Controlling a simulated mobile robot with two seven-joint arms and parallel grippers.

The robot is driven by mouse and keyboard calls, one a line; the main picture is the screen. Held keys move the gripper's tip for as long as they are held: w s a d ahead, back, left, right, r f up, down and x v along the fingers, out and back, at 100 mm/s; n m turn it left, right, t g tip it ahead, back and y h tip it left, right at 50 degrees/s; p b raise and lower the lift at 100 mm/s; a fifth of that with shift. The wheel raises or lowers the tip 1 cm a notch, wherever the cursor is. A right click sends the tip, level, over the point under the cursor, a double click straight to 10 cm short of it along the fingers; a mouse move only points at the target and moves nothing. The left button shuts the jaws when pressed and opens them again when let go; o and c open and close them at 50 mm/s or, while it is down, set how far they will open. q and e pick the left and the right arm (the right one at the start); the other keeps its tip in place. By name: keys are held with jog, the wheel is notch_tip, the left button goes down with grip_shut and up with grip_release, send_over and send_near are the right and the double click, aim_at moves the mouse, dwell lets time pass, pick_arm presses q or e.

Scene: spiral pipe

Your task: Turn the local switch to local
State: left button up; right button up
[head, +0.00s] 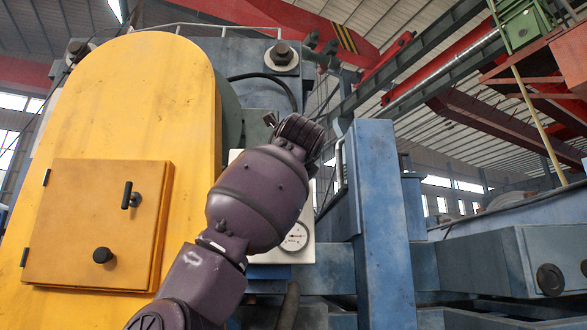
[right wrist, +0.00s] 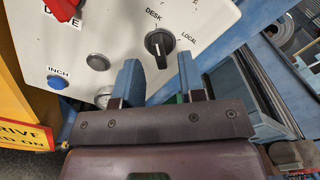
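The local switch (right wrist: 159,44) is a round black knob with a raised bar on a pale panel (right wrist: 110,22). It shows in the right wrist view, with the words DESK and LOCAL printed around it. Its bar lines up roughly with the DESK mark, not LOCAL. My right gripper (right wrist: 160,72) is open, its two blue-grey fingers apart on either side of the knob's near end. I cannot tell whether they touch it. In the head view my arm covers most of the panel (head: 308,250), and the switch is hidden. My left gripper is not in view.
A blue INCH button (right wrist: 58,82), a grey button (right wrist: 98,62) and a red control (right wrist: 62,8) sit left of the switch. A white gauge (head: 295,236) is on the panel. A yellow housing (head: 130,110) stands left and a blue post (head: 382,220) right.

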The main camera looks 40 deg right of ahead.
jog(key=shift+x, duration=0.95)
grip_shut()
